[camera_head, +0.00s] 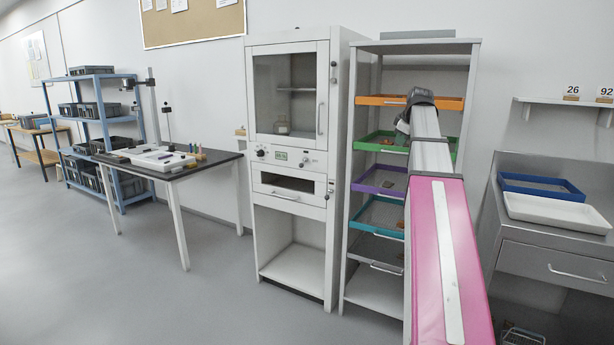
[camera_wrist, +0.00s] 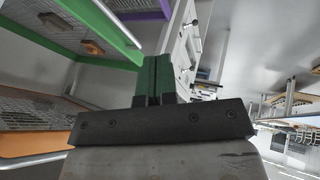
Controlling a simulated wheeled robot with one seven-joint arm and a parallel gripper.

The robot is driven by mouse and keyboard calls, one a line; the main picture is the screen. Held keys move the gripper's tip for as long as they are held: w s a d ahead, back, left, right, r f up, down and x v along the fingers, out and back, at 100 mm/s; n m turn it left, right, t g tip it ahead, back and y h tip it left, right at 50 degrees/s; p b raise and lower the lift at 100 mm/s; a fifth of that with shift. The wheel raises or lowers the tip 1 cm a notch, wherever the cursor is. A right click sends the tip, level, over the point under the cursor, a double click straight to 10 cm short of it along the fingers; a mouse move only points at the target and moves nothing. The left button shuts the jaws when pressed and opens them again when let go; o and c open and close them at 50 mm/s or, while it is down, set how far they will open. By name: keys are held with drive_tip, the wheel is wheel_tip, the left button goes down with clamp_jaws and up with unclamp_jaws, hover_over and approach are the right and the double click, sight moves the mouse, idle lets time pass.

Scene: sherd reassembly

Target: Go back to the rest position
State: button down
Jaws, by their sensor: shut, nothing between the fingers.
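My gripper (camera_wrist: 160,68) shows in the wrist view with its two dark green fingers pressed together and nothing between them. In the head view my arm reaches out to the drying rack (camera_head: 346,240), and its end is at the height of the upper trays. The gripper's fingers are mostly hidden there behind the arm. In the wrist view, which looks turned over, the fingers are close to the rack, with the green tray (camera_wrist: 105,26) at the upper left. I cannot tell the exact gap between them.
The rack holds an orange tray (camera_head: 380,100), a purple tray (camera_head: 366,186) and a teal tray (camera_head: 362,226), with sherd-like pieces on some. A white cabinet (camera_head: 262,215) stands left of the rack. A steel counter (camera_head: 560,256) stands right. Open floor (camera_head: 130,285) lies at the left.

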drive_tip(key=s+a+f+m+g, duration=0.15)
drive_tip(key=a+f, duration=0.25)
drive_tip(key=f, duration=0.6)
drive_tip(key=s+a+f+m+g, duration=0.1)
drive_tip(key=s+a+f+m, duration=0.3)
drive_tip(key=f, duration=0.6)
drive_tip(key=s+a+f+n+g, duration=0.1)
drive_tip(key=a+f, duration=0.4)
drive_tip(key=f, duration=0.4)
drive_tip(key=s+a+f+m+g, duration=0.1)
drive_tip(key=s+a+f+m, duration=0.1)
drive_tip(key=s+a+f, duration=0.3)
drive_tip(key=s+a+f+m+g, duration=0.2)
drive_tip(key=s+a+f, duration=0.4)
drive_tip(key=s+f, duration=0.8)
wheel_tip(320, 180, down, 5)
drive_tip(key=shift+s+r+m+h, duration=0.15)
drive_tip(key=shift+s+m+h, duration=0.15)
drive_tip(key=shift+m, duration=0.35)
drive_tip(key=shift+a, duration=0.1)
